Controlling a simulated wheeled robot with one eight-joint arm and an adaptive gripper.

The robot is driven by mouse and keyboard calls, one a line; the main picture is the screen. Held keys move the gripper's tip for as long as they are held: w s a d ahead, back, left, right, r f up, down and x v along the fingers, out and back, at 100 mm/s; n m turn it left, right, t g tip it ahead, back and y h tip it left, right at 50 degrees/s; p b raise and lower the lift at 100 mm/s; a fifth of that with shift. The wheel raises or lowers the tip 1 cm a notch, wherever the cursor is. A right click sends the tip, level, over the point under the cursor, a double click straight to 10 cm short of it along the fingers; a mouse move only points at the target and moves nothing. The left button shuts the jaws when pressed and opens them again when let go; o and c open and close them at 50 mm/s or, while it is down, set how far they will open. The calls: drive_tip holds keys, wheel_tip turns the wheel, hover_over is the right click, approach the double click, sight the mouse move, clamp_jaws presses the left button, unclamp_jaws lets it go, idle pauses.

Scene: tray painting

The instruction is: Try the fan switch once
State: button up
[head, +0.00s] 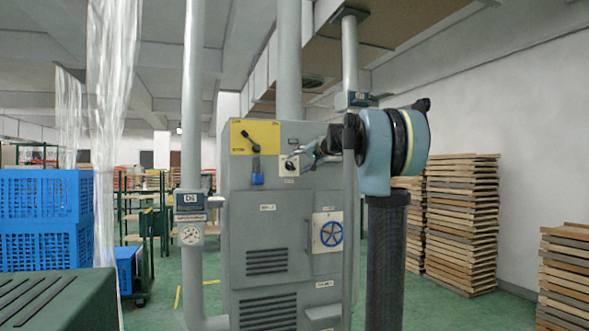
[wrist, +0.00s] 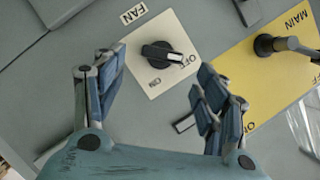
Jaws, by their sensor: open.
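The fan switch (wrist: 160,53) is a black rotary knob on a cream plate labelled FAN, with OFF and ON marks. The pale mark on the knob points toward OFF. In the head view its plate (head: 287,168) shows on the upper front of the grey cabinet, partly hidden by my gripper. My gripper (wrist: 158,72) is open and empty, one finger on each side of the knob in the wrist view. I see no contact with the knob. In the head view my gripper (head: 303,160) is close in front of the plate, reaching from the right.
Left of the fan plate is the yellow MAIN plate (wrist: 262,78) with a black lever; a blue padlock (head: 257,178) hangs below it. Blue crates (head: 45,232) stand left, tray stacks (head: 462,220) right.

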sight(295, 164)
drive_tip(key=shift+x, duration=2.15)
drive_tip(key=c, duration=1.1)
